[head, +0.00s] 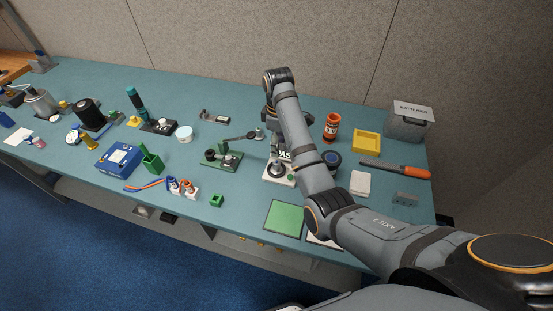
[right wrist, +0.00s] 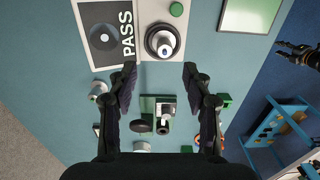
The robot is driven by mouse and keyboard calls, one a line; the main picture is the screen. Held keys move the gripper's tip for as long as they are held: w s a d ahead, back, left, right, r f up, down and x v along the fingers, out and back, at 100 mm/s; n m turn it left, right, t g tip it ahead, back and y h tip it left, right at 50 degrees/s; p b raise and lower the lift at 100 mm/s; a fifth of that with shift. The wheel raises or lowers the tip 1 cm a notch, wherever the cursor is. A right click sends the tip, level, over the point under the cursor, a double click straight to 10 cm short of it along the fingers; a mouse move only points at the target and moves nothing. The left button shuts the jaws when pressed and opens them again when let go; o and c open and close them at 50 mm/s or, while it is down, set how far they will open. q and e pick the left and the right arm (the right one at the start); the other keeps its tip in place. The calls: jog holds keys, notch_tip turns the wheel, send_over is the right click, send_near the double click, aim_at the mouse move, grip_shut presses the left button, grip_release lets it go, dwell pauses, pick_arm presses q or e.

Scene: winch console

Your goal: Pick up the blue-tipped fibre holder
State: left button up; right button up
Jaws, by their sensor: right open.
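A pale holder with a blue tip (right wrist: 167,44) stands in a dark round ring on a white unit marked PASS (right wrist: 98,14) in the right wrist view. In the head view this white unit (head: 270,180) sits mid-table, partly hidden by my right arm. My right gripper (right wrist: 160,88) is open and empty, with the blue tip ahead of and between its fingers, not touching it. In the head view the gripper (head: 270,132) is mostly hidden behind my forearm. A dark gripper-like shape (right wrist: 300,54), apparently my left, shows at the right wrist view's right edge; its jaws are unclear.
A green device with a black knob (head: 222,158) stands left of the white unit. A green mat (head: 284,217) lies at the front edge. An orange cylinder (head: 331,127), yellow tray (head: 367,142) and grey batteries box (head: 408,125) stand to the right. Several other items crowd the left.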

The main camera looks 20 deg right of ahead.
aim_at(277, 162)
jog(key=shift+s+a+f+b, duration=0.25)
jog(key=shift+s+f+b, duration=0.4)
jog(key=shift+s+b, duration=0.25)
jog(key=shift+w+f+b, duration=0.1)
jog(key=shift+f+b, duration=0.7)
jog(key=shift+b, duration=0.1)
jog(key=shift+w+d+f+b, duration=0.1)
jog(key=shift+w+f+b, duration=0.15)
jog(key=shift+f+b, duration=0.3)
jog(key=shift+w+d+f+b, duration=0.1)
jog(key=shift+w+f+b, duration=0.2)
jog(key=shift+f, duration=0.4)
jog(key=shift+a+p, duration=0.1)
jog(key=shift+p, duration=0.3)
notch_tip(277, 162, down, 3)
jog(key=shift+s+a+r+p, duration=0.15)
jog(key=shift+p, duration=0.55)
jog(key=shift+f, duration=1)
pick_arm(q)
jog(key=s+f, duration=0.3)
jog(key=shift+s+a+f, duration=0.25)
jog(key=shift+s+a, duration=0.05)
jog(key=shift+s, duration=0.1)
pick_arm(e)
grip_shut()
